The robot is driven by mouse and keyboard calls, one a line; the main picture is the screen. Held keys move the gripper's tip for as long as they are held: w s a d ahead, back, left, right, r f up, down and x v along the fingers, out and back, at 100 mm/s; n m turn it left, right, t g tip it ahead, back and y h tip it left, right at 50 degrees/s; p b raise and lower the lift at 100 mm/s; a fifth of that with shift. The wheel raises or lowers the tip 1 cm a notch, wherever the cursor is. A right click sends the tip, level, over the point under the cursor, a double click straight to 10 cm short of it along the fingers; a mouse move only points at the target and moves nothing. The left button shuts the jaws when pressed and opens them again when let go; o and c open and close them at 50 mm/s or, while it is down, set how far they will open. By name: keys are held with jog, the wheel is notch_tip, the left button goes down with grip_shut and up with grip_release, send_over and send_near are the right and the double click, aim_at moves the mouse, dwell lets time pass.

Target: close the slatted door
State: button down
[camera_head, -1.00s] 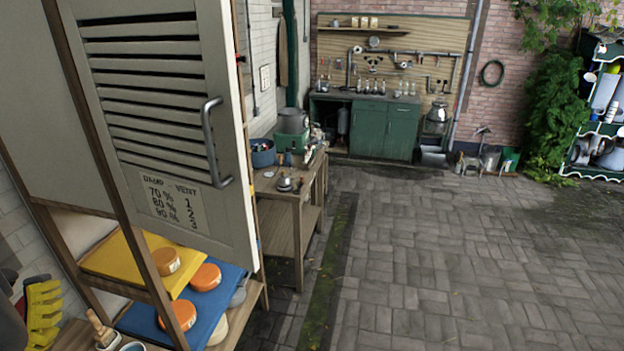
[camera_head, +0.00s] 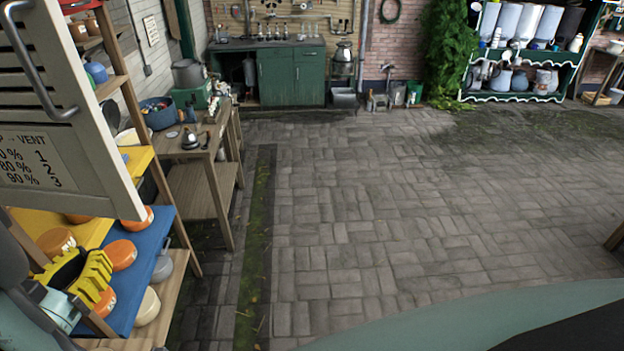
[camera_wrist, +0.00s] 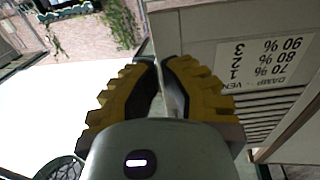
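The pale slatted door (camera_head: 95,165) stands swung out from the shelf at the left of the head view. It has a curved grey handle (camera_head: 40,75) and a label with vent numbers. My gripper (camera_head: 80,272), with ribbed yellow fingers, is below the door in the picture, in front of the shelf. In the wrist view, my gripper (camera_wrist: 163,68) has its fingertips a small gap apart, and the door (camera_wrist: 215,22) fills the right side, upside down, with its edge behind the tips. The gripper appears open and empty; contact with the door is not visible.
The shelf's blue board (camera_head: 135,275) and yellow board hold several orange-lidded jars close to my gripper. A wooden workbench (camera_head: 205,185) with a pot and tub stands behind. A green cabinet (camera_head: 290,78) is at the back wall. The paved floor (camera_head: 380,200) is clear.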

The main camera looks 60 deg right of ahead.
aim_at(131, 209)
jog(key=p+x, duration=0.1)
jog(key=x, duration=0.6)
jog(key=shift+d+r+p, duration=0.25)
jog(key=shift+d+p, duration=0.15)
jog(key=shift+w+a+r+p, duration=0.1)
jog(key=shift+w+r+p, duration=0.2)
jog(key=shift+p, duration=0.35)
jog(key=shift+w+p, duration=0.15)
jog(key=shift+p, duration=0.3)
jog(key=shift+d+f+p, duration=0.2)
jog(key=shift+d+p, duration=0.4)
jog(key=shift+p, duration=0.35)
jog(key=shift+d+f, duration=0.2)
jog(key=shift+f, duration=0.15)
